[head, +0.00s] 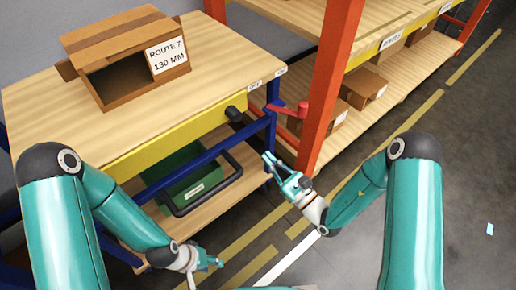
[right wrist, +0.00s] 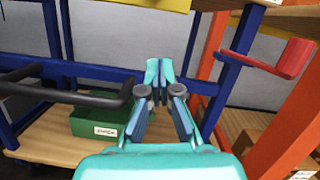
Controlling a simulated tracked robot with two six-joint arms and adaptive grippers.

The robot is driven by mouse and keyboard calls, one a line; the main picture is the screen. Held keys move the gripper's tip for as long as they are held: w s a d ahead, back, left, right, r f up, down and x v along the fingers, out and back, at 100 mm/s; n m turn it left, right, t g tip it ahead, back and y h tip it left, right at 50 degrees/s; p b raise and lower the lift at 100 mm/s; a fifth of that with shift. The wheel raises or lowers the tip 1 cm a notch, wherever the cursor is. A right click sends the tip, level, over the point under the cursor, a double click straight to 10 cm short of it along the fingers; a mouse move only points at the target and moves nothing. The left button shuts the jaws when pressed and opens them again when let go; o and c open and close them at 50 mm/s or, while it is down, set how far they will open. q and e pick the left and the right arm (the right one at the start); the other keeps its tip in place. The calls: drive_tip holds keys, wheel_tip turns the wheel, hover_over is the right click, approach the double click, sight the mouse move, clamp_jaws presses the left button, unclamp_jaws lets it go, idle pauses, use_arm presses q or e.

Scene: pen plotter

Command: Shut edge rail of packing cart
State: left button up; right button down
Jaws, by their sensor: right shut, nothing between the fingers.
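The packing cart has a wooden top (head: 215,62), a blue frame and a yellow rail (head: 165,145) along its near edge. I cannot tell which part is the edge rail. A black knob (head: 233,113) sits near the yellow rail's right end. Below are a blue bar (head: 205,158) and a black looped handle (head: 207,192), also in the right wrist view (right wrist: 60,92). A red lever (head: 288,110) is at the right corner post. My right gripper (head: 267,163) is shut and empty, right of the black handle and apart from it. My left gripper (head: 217,263) is low at the front; its jaws are unclear.
An open cardboard box (head: 125,62) labelled ROUTE 7 130 MM stands on the cart top. A green bin (head: 190,175) sits on the lower shelf. An orange rack post (head: 325,85) stands close right of the cart. The floor (head: 330,255) between my arms is clear.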

drive_tip(key=w+a+r, duration=0.6)
drive_tip(key=shift+w+a+r, duration=0.15)
drive_tip(key=shift+w+a, duration=0.1)
drive_tip(key=shift+w, duration=0.15)
wheel_tip(320, 180, up, 7)
drive_tip(key=p, duration=0.4)
drive_tip(key=shift+p, duration=0.3)
drive_tip(key=shift+w, duration=0.1)
